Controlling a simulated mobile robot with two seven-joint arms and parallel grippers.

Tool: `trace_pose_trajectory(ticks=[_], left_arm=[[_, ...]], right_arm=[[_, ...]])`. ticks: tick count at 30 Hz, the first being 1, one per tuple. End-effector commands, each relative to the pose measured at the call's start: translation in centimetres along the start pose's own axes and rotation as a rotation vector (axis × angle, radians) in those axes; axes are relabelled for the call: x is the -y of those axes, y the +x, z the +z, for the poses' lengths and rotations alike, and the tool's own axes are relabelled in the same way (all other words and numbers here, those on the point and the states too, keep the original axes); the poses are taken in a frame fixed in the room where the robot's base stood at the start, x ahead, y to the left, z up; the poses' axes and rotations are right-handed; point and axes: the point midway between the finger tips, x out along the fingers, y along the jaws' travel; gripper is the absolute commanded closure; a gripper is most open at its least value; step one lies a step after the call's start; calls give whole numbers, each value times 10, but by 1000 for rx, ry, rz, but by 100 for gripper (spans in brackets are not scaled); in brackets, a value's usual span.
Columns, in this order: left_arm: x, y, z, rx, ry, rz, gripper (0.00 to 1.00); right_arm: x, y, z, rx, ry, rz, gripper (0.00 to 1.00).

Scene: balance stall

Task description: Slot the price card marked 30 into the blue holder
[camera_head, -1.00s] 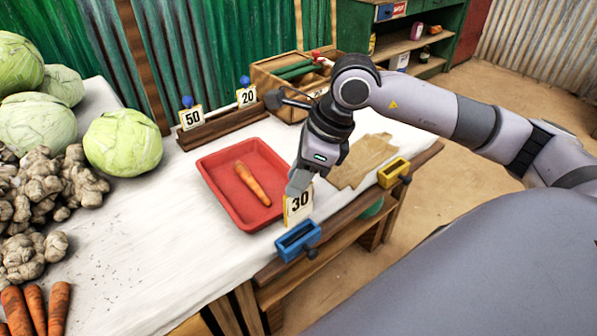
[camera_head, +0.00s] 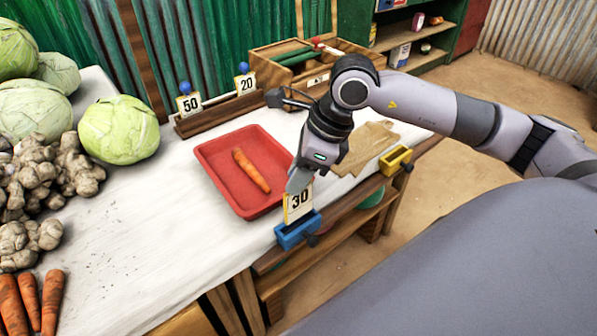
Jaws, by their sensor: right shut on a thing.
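The price card marked 30 (camera_head: 298,204) is upright, white with a yellow edge. My right gripper (camera_head: 298,184) is shut on its top. The blue holder (camera_head: 291,234) sits on the table's front edge. The card's lower edge meets the holder's top and its bottom is hidden there; I cannot tell how deep it sits in the slot. My left gripper is not in view.
A red tray (camera_head: 213,177) with a carrot (camera_head: 251,170) lies just behind the card. A yellow holder (camera_head: 395,160) is on the front edge to the right. Cards 50 (camera_head: 189,104) and 20 (camera_head: 245,84) stand in a wooden rack (camera_head: 221,114) behind.

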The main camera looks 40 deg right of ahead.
Motion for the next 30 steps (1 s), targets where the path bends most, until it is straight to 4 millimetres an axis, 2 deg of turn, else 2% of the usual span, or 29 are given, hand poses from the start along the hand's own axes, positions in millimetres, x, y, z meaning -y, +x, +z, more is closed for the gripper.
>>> trace_pose_trajectory(ticks=[14,30], left_arm=[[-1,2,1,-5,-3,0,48],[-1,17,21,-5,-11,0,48]], right_arm=[[0,3,-1,1,0,0,100],[0,26,-11,8,2,0,100]])
